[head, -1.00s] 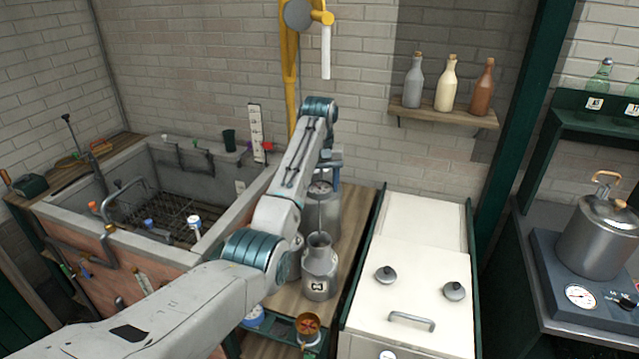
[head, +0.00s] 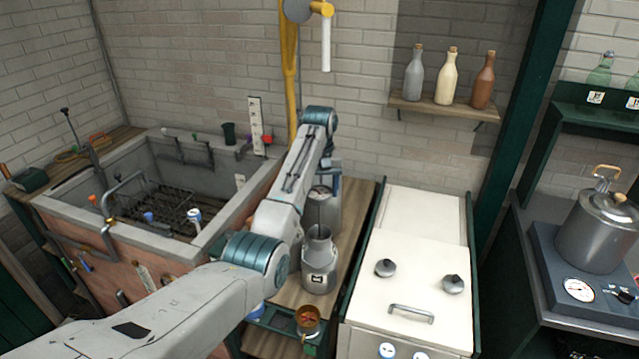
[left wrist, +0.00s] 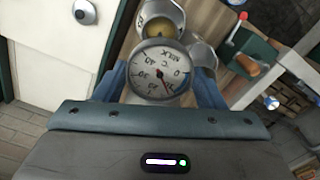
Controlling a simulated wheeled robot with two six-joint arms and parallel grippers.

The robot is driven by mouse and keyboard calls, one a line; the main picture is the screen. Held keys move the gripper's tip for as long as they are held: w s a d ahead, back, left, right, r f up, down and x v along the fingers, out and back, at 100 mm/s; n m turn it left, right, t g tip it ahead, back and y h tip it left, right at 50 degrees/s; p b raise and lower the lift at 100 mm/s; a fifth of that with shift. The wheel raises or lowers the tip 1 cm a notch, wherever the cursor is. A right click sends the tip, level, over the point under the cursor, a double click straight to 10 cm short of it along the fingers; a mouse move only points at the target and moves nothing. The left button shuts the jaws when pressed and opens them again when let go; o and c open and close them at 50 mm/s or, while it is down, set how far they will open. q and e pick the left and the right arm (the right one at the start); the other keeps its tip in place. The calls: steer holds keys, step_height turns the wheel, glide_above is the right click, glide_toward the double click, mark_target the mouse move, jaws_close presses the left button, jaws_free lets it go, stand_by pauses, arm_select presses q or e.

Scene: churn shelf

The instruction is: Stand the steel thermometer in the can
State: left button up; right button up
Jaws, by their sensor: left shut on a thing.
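My left gripper (left wrist: 160,80) is shut on the steel thermometer, whose round white dial (left wrist: 160,72) faces the left wrist camera between the blue fingers. In the head view the thermometer (head: 320,193) is small and partly hidden by my arm, with its thin stem pointing down. The steel can (head: 318,270) with a dark-framed label stands upright and open on the wooden top. The stem is over or at the can's mouth; I cannot tell whether its tip is inside. My right gripper is not in view.
A second steel can (head: 330,212) stands close behind the first. A cream cabinet (head: 420,260) with knobs is on the right, and a stone sink (head: 235,215) is on the left. A copper-coloured cup (head: 308,318) sits lower in front.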

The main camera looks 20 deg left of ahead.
arm_select(q)
steer(key=shift+f, duration=1.45)
steer(key=shift+f+b, duration=0.7)
steer(key=shift+f, duration=2.35)
